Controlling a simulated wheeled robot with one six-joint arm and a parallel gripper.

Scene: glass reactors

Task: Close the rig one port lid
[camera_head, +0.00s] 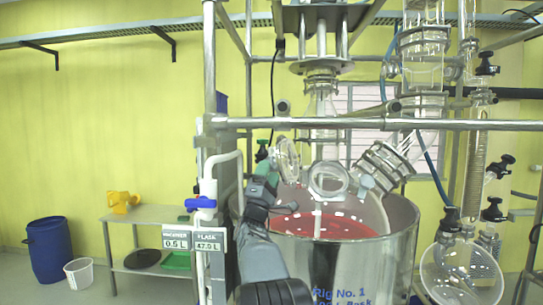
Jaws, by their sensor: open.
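The port lid (287,156) is a round clear disc with a pale rim. It stands tilted up, to the upper left of a round glass port (328,179) on top of the rig one vessel, and looks open. The steel vessel (340,262) is labelled "Rig No. 1" and shows red contents with white flecks. My gripper (266,176) is at the end of my dark arm, just below and left of the lid. It is open. Its fingertips are small and partly merged with green parts beside the lid, so contact with the lid is unclear.
A horizontal steel rail (400,125) and upright posts (209,80) frame the rig. Glass columns (423,60) and a round flask (460,272) stand right. A side table (150,215) and a blue barrel (48,250) stand far left.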

